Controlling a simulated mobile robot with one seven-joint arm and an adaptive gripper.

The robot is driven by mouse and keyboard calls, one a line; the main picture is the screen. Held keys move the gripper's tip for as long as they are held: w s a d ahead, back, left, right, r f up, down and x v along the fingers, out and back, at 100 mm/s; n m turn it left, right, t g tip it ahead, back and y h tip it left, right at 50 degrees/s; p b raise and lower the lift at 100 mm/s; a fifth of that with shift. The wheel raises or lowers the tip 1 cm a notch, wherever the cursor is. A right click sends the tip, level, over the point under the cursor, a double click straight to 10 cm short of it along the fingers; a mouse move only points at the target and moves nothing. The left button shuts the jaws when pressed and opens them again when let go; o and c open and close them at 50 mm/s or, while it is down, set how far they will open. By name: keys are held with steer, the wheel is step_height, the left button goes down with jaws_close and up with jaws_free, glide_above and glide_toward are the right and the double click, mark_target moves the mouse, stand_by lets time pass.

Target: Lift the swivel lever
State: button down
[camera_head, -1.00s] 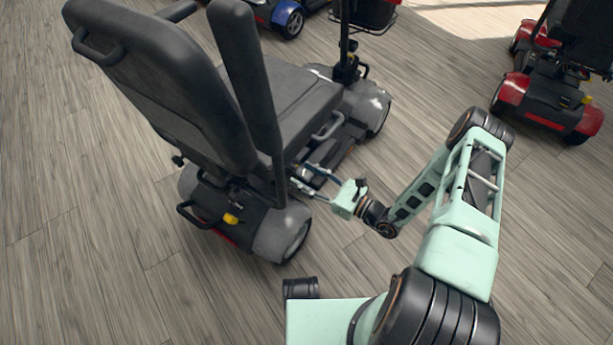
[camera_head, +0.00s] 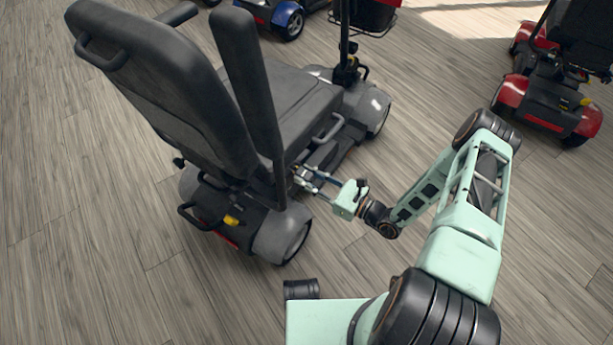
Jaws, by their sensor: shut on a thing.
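The grey-black scooter seat (camera_head: 285,97) stands on its scooter at the left, its backrest (camera_head: 160,90) toward me and an armrest (camera_head: 250,90) folded upright. My gripper (camera_head: 301,176) reaches in from the right, low beside the seat and just above the rear wheel. Its fingers are shut on a small part under the seat edge, at the place of the swivel lever. The lever is mostly hidden by the fingertips and too small to make out clearly. A grey curved bar (camera_head: 328,130) shows on the seat's side, apart from the fingers.
The rear wheel cover (camera_head: 283,232) lies just below my gripper. A red scooter (camera_head: 545,100) stands at the upper right and a blue one (camera_head: 285,18) at the top. The wooden floor (camera_head: 90,230) is clear at left and between the scooters.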

mark_target(307, 174)
step_height(307, 174, up, 4)
steer(key=shift+r+p, duration=0.25)
steer(key=shift+p, duration=0.75)
steer(key=shift+w+a, duration=0.1)
steer(key=c, duration=1.6)
jaws_free()
steer(key=shift+f, duration=0.1)
steer(key=v, duration=1.2)
steer(key=shift+f, duration=0.1)
